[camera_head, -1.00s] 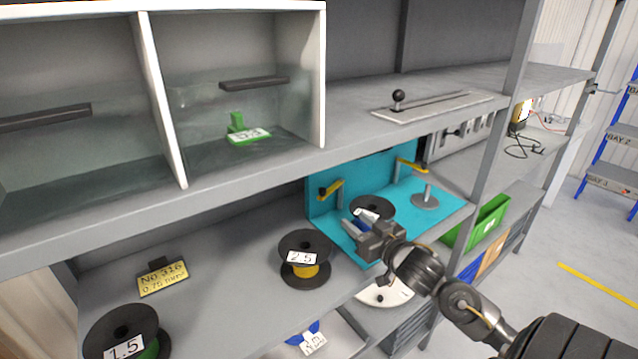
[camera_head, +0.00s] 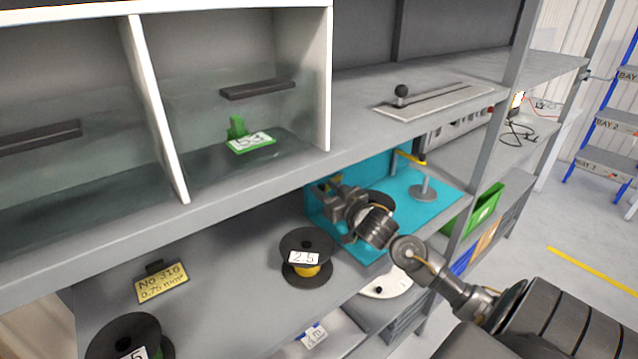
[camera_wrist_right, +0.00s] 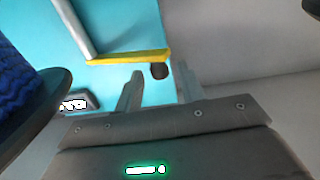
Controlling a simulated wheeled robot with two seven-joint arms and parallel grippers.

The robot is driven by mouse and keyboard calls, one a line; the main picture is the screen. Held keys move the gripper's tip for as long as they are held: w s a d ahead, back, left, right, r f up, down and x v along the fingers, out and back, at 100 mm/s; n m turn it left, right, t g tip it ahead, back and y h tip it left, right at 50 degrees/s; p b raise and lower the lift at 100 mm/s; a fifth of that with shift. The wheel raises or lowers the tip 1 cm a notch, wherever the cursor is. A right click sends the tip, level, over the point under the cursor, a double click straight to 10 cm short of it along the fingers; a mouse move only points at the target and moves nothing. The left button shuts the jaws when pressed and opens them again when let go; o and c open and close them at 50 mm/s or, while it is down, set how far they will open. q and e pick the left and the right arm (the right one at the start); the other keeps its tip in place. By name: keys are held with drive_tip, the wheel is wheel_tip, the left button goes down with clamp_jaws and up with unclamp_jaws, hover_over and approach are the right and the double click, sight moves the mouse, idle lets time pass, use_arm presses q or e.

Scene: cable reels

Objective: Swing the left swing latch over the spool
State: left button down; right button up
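The left swing latch is a yellow arm with a dark knob. In the head view only a bit of its yellow (camera_head: 334,180) shows behind my right gripper (camera_head: 330,193). In the right wrist view the yellow latch (camera_wrist_right: 128,57) runs across to its dark knob (camera_wrist_right: 159,71), just beyond and between the tips of my right gripper (camera_wrist_right: 157,82), whose fingers are apart. The spool (camera_head: 381,199) on the turquoise fixture (camera_head: 445,194) is partly hidden by my right wrist; its blue winding (camera_wrist_right: 18,90) shows at the left of the wrist view. My left gripper is not in view.
The right yellow latch (camera_head: 411,157) and a post on a round base (camera_head: 422,192) stand on the fixture. A spool marked 2.5 (camera_head: 306,243) sits on the shelf to the left. The upper shelf edge (camera_head: 250,175) runs above my right arm. A green bin (camera_head: 487,208) is at right.

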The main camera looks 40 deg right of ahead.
drive_tip(key=shift+w+r, duration=0.1)
drive_tip(key=shift+w, duration=0.95)
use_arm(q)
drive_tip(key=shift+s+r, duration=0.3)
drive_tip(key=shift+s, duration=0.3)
use_arm(e)
clamp_jaws()
